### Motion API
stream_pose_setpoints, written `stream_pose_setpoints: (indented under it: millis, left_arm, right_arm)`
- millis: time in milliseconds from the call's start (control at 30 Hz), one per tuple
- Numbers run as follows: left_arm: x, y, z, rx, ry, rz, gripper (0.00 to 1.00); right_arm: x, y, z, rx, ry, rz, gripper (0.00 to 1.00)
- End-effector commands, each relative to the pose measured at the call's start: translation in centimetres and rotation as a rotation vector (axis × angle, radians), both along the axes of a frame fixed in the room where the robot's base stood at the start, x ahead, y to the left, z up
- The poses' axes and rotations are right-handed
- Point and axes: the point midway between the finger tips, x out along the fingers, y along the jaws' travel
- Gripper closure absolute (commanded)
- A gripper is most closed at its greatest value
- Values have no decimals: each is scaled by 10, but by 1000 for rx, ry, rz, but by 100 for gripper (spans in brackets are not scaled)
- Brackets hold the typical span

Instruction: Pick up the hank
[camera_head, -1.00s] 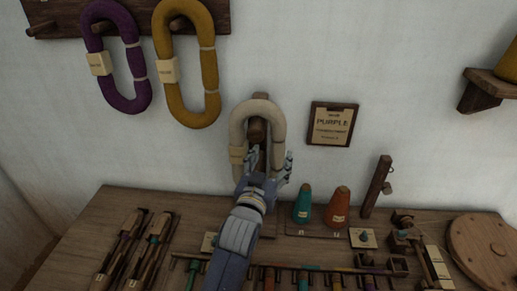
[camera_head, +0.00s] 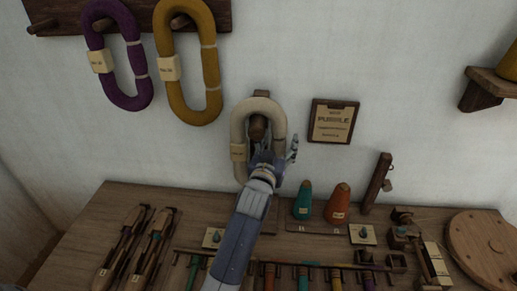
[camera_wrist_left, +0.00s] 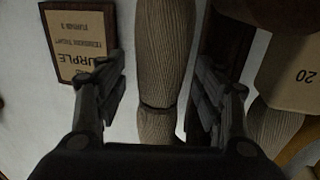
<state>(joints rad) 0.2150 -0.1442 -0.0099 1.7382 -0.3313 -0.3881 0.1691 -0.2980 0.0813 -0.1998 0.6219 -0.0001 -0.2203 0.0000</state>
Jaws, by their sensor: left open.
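A cream hank (camera_head: 240,130) hangs as a long loop on a wooden peg against the wall, with a paper label on its left side. In the left wrist view, one ribbed strand of the cream hank (camera_wrist_left: 165,45) runs between the fingers. My left gripper (camera_head: 278,152) is open at the loop's lower right side; in the wrist view its two fingers (camera_wrist_left: 160,75) stand on either side of that strand, with a gap at the left finger. Contact at the right finger cannot be told. The gripper hides part of the loop's lower right. My right gripper is out of view.
A purple hank (camera_head: 134,57) and an ochre hank (camera_head: 211,70) hang at upper left. A framed sign (camera_head: 332,121) is on the wall to the right. Below, the wooden table (camera_head: 95,215) holds a teal cone (camera_head: 303,201), an orange cone (camera_head: 339,204), an upright post and several tools.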

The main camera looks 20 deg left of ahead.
Motion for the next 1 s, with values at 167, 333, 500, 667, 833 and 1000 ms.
stream_pose_setpoints:
  millis: [167,333,500,667,833,1000]
  left_arm:
    - [0,0,0,0,0,0,58]
    - [0,0,0,1,0,0,90]
    - [0,0,1,1,-2,0,90]
    - [0,0,2,1,-2,0,90]
    - [1,1,4,1,-2,0,90]
    - [3,2,10,1,-3,-1,90]
  right_arm:
    - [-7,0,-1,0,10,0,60]
    - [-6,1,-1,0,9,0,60]
    - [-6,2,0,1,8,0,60]
    - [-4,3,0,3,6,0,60]
    - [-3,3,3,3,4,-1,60]
    - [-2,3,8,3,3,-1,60]
